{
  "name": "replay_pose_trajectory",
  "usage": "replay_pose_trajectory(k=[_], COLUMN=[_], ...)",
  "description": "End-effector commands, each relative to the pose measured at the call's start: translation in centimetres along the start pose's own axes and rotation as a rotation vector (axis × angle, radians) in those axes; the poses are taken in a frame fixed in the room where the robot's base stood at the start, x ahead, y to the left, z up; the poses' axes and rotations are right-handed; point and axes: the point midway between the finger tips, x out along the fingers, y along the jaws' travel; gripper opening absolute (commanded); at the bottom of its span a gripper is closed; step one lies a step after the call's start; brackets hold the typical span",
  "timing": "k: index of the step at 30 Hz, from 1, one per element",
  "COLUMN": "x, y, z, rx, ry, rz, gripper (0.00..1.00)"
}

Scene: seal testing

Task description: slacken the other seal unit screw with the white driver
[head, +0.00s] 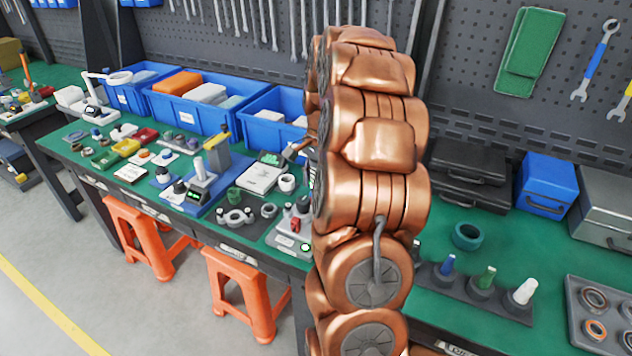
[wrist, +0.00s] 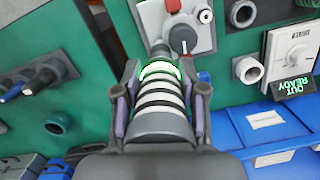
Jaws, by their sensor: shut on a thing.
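In the wrist view, my gripper (wrist: 158,82) has its two fingers on either side of a ribbed dark-and-white cylinder (wrist: 160,98) with a glowing green ring, and is shut on it. I cannot tell what this cylinder is. My gripper is mostly hidden there behind my copper arm. No seal unit screw can be made out.
A white box with a lit sign (wrist: 290,86) and blue bins (wrist: 262,122) are at right. A grey parts tray (head: 602,312) lies at the right in the head view.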

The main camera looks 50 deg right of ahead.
Motion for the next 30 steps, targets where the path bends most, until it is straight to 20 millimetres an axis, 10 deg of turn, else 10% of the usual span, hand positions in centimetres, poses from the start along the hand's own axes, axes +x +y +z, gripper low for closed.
replay_pose_trajectory(k=[30], x=[-4.8], y=[-0.1], z=[0.5], rx=[0.0], ry=[0.002], rz=[-0.003], gripper=[0.0])
